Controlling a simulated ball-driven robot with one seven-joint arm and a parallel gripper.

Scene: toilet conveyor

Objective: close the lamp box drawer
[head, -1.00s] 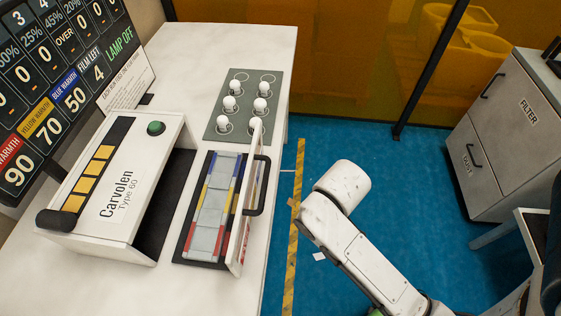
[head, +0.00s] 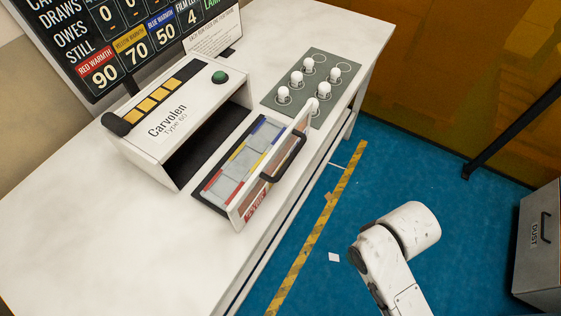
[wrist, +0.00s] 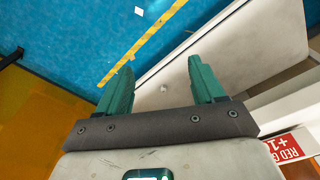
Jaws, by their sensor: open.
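The lamp box (head: 178,108) is a white housing marked "Carvolen Type 60" on the white bench. Its drawer (head: 212,203) stands pulled out to the right, with colour-edged grey tiles inside. The upright drawer front (head: 238,212) carries a black handle (head: 287,160) and a red label. A similar red label (wrist: 288,147) shows at the lower right edge of the wrist view. My gripper (wrist: 157,75) has two green fingers spread apart with nothing between them, above the floor and bench edge. In the head view only my arm shows, right of the bench; the gripper is hidden.
A dark plate with several white pegs (head: 310,85) lies behind the drawer. A display board (head: 120,40) stands at the back left. A grey cabinet (head: 540,250) is at far right. Blue floor with a yellow-black strip (head: 318,232) runs beside the bench.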

